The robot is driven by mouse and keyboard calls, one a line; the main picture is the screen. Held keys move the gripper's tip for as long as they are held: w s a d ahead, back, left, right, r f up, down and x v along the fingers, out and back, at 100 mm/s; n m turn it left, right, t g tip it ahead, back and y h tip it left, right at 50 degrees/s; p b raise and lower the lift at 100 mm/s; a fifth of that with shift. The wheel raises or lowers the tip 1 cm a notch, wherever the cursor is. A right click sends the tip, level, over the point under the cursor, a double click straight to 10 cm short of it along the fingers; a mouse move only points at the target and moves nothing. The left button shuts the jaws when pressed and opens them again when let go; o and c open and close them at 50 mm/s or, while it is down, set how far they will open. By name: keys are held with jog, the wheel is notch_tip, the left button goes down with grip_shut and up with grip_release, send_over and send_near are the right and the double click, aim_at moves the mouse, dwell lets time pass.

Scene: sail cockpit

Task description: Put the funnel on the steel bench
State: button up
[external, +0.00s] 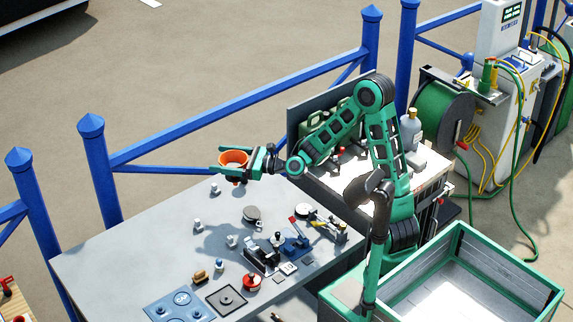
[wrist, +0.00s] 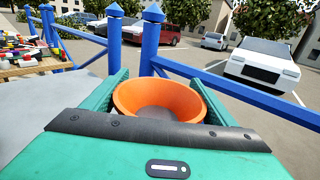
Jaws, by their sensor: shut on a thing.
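The orange funnel (external: 233,158) is between the fingers of my gripper (external: 228,160), with its wide mouth upward. In the wrist view the funnel (wrist: 160,99) sits between the two green fingers, and my gripper (wrist: 160,90) is shut on it. The steel bench (external: 130,245) is the long grey-topped table at the lower left. The funnel is held above the far part of this bench top, apart from it. The lower end of the funnel is mostly hidden.
Several small fittings lie on the bench, among them a red-knobbed part (external: 251,282) and a blue plate (external: 180,306). A blue railing (external: 240,101) runs behind it. A green-rimmed crate (external: 470,275) stands at the right. The bench's left part is clear.

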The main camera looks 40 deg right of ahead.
jog(key=s+a+n+g+y, duration=0.3)
jog(key=s+a+g, duration=0.1)
jog(key=s+a, duration=0.8)
jog(key=s+a+n+g+y, duration=0.3)
jog(key=s+a, duration=0.7)
jog(key=a, duration=0.5)
jog(key=w+d+f, duration=0.5)
jog(key=w+f, duration=0.5)
jog(key=shift+w+d+f, duration=0.15)
jog(key=shift+d+f, duration=0.2)
jog(key=shift+f, duration=0.05)
jog(key=shift+f, duration=0.1)
jog(key=o, duration=1.2)
jog(key=shift+c, duration=0.2)
